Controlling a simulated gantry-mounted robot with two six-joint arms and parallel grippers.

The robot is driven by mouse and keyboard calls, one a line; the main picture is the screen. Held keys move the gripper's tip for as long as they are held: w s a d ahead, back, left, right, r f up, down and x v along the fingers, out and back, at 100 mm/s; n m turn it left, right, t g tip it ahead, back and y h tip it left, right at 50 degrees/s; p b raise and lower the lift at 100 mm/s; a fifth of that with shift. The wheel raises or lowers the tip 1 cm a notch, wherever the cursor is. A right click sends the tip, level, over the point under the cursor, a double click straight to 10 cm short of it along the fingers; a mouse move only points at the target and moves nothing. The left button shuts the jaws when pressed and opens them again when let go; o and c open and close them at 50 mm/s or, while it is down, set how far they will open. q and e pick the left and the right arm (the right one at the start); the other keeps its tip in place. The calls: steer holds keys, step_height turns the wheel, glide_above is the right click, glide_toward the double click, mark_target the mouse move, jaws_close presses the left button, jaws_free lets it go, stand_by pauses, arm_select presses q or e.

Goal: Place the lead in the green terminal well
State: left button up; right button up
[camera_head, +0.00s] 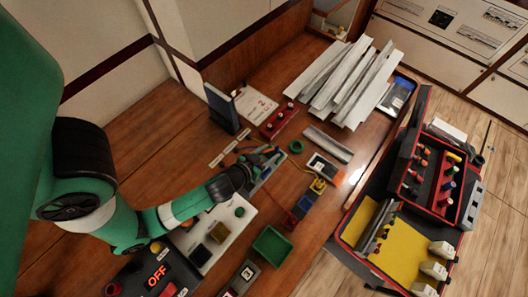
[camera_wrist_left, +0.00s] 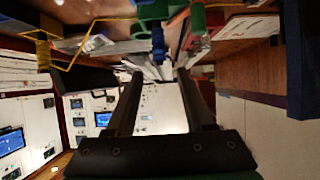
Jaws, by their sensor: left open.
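My left gripper (camera_head: 272,158) is over the middle of the wooden bench, by a grey strip with small coloured parts. In the left wrist view its two dark fingers (camera_wrist_left: 158,72) are apart with nothing held between them. A blue part (camera_wrist_left: 156,35) and a green part (camera_wrist_left: 197,20) show beyond the fingertips. A thin yellow lead (camera_head: 306,172) runs to a yellow block (camera_head: 319,186); the lead also shows in the left wrist view (camera_wrist_left: 75,62). A green square open-topped well (camera_head: 272,245) stands nearer the front; its inside looks empty. My right gripper is not in view.
A pale panel (camera_head: 228,232) with dark and yellow squares lies under my left forearm. A black box marked OFF (camera_head: 157,276) is in front. Long grey strips (camera_head: 345,80) are piled at the back. A red-edged tool tray (camera_head: 385,240) stands at right. A blue upright block (camera_head: 222,108) is behind the gripper.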

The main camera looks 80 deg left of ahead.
arm_select(q)
steer(key=v, duration=0.3)
steer(key=w+d+r+m+t+h, duration=0.1)
steer(key=w+d+r+t, duration=0.15)
steer(key=w+r, duration=0.65)
steer(key=w+d+r+m+t, duration=0.15)
steer(key=w+r+t, duration=0.25)
steer(key=r, duration=0.8)
steer(key=w+d+r+t+h, duration=0.1)
steer(key=w+d+r+t, duration=0.15)
steer(key=w+r, duration=0.65)
steer(key=s+d+r+m+t+h, duration=0.2)
steer(key=s+d+r+t, duration=0.1)
steer(key=r, duration=0.8)
steer(key=s+d+r+m+t+h, duration=0.1)
steer(key=s+d+r+t+h, duration=0.1)
steer(key=r, duration=0.8)
steer(key=s+d+r+m+t+h, duration=0.2)
steer(key=s+d+r+t+h, duration=0.1)
steer(key=r, duration=0.8)
steer(key=shift+s+d+r+m+t, duration=0.3)
steer(key=shift+s+d+r+m, duration=0.1)
steer(key=shift+s+d, duration=0.45)
